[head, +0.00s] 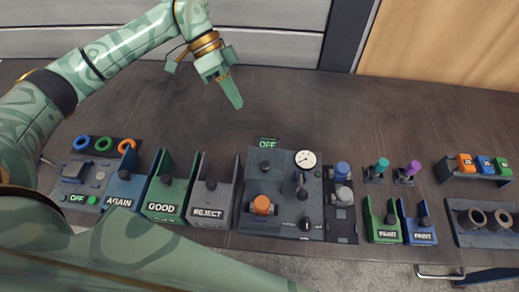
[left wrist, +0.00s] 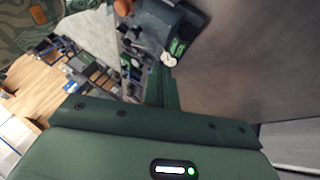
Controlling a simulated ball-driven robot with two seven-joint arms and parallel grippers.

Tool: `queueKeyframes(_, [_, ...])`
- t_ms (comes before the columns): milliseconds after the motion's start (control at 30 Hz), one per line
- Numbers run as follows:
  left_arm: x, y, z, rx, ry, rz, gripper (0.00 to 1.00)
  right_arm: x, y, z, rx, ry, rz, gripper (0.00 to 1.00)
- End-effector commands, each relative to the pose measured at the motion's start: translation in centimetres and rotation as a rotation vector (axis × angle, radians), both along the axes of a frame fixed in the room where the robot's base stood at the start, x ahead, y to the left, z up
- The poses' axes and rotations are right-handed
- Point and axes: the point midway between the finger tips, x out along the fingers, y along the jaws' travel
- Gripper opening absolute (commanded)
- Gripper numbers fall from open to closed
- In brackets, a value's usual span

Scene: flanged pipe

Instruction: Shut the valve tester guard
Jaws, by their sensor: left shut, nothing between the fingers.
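The valve tester (head: 283,222) is a dark grey bench unit at the middle front of the table in the head view. It bears a lit green OFF sign (head: 267,143), a round white gauge (head: 305,159) and an orange-topped part (head: 262,204). I cannot make out the guard or its position. My left gripper (head: 235,97) is shut and empty, above the table behind the tester and apart from it. In the left wrist view the tester (left wrist: 152,28) shows at the top, beyond the gripper fingers (left wrist: 165,88). My right gripper is not in view.
Bins marked REJECT (head: 210,212), GOOD (head: 165,208) and AGAIN (head: 120,201) stand left of the tester.

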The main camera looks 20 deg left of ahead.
Motion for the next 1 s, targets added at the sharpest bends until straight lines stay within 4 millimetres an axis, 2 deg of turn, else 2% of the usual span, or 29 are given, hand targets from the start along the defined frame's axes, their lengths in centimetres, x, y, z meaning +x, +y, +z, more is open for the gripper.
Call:
queueKeyframes(267, [-0.6,-1.6,-2.4,-0.002,0.002,-0.003,0.0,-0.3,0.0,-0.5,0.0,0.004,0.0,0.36])
queueKeyframes(600, [-2.2,-5.7,-8.3,-0.002,0.003,-0.002,0.0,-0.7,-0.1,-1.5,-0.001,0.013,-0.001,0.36])
queueKeyframes(800, [-4.5,-7.1,-8.2,-0.001,0.0,-0.002,0.0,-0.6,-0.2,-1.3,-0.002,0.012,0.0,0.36])
queueKeyframes(1000, [-5.5,-7.7,-8.1,0.0,0.0,0.0,0.0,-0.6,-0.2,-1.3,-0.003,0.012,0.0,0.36])
